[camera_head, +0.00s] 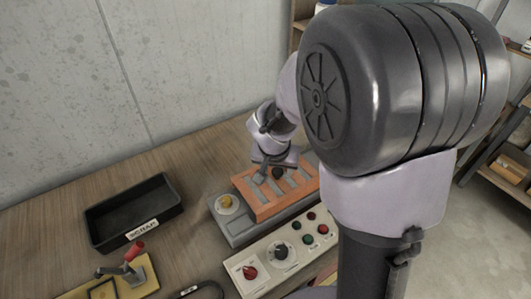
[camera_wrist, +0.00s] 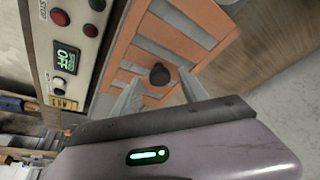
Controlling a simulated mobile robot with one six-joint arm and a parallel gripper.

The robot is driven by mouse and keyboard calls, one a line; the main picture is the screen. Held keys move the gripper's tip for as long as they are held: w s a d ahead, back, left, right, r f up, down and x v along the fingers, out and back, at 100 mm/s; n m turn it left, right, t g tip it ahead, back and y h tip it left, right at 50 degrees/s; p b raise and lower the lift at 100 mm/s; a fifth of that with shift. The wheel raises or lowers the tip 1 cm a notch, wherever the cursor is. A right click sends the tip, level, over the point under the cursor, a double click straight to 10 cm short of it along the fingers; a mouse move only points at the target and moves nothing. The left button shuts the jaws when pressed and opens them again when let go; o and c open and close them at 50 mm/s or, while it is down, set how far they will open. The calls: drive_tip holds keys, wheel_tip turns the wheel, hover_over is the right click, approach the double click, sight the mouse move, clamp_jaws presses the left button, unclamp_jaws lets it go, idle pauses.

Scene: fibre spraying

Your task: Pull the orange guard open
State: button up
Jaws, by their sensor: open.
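The orange guard (camera_head: 262,210) is a slotted cover lying flat over a grey machine base (camera_head: 236,236) on the bench. In the wrist view the guard (camera_wrist: 207,20) shows grey bars through its slots. A dark round knob (camera_wrist: 160,73) stands up from the guard; it also shows in the head view (camera_head: 277,173). My gripper (camera_wrist: 159,80) is open, with one finger on each side of the knob. Whether a finger touches the knob, I cannot tell.
A control panel (camera_head: 262,262) with a red knob, a dial and coloured buttons runs along the machine's near side. A black scrap tray (camera_head: 105,238) stands left. A yellow-based fixture with a red handle (camera_head: 134,251) is at lower left. Bare bench lies behind the guard.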

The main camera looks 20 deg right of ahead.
drive_tip(key=shift+w+f, duration=0.1)
drive_tip(key=shift+f, duration=0.25)
clamp_jaws()
idle(1.2)
